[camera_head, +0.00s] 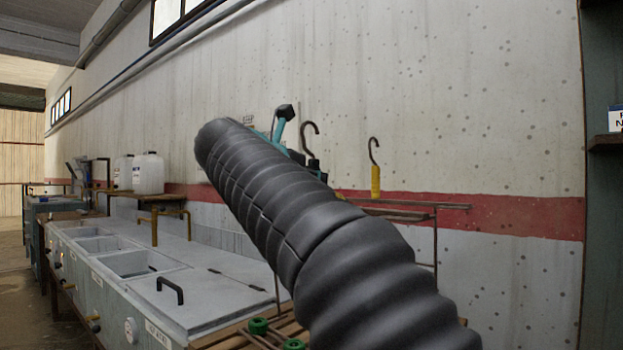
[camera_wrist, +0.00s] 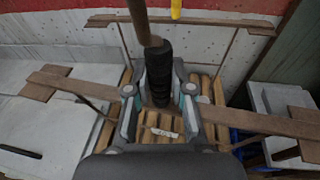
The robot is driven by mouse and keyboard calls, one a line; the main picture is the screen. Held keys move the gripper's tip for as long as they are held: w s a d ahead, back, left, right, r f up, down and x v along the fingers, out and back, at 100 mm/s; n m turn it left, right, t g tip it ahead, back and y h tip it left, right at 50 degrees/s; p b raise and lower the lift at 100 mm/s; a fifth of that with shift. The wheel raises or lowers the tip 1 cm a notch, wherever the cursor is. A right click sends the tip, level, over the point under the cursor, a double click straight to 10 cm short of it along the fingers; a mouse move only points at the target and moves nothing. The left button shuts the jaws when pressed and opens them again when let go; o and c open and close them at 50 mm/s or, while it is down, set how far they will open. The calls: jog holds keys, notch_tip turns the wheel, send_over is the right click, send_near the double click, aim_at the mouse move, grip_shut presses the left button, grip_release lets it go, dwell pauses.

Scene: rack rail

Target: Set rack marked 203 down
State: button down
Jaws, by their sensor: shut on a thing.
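My gripper (camera_wrist: 159,92) is shut on an upright black grip (camera_wrist: 157,66) in the wrist view, with a brown hook rod above it. In the head view my black-sleeved arm hides most of my gripper, but teal parts and a curved hook (camera_head: 309,128) show behind it. A rack frame (camera_head: 436,238) of thin brown bars stands or hangs behind my arm; its bars also show in the wrist view (camera_wrist: 222,60). A second hook with a yellow grip (camera_head: 375,180) stands above the frame. I cannot read the number 203 or tell whether the frame touches the slats.
Wooden slats (camera_wrist: 205,88) lie below my gripper, with a small white label among them. Grey tanks (camera_head: 110,255) line the wall at left, one with a handled lid (camera_head: 195,295). White jugs (camera_head: 148,173) stand behind. A shelf post (camera_head: 604,230) is at right.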

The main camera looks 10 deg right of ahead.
jog(key=shift+f, duration=0.15)
grip_release()
jog(key=shift+f, duration=0.1)
dwell(0.6)
dwell(0.8)
jog(key=f+p+v, duration=0.1)
jog(key=f+v, duration=0.1)
jog(key=v, duration=0.9)
jog(key=shift+s+a, duration=0.3)
jog(key=shift+s, duration=0.1)
dwell(1.4)
dwell(0.4)
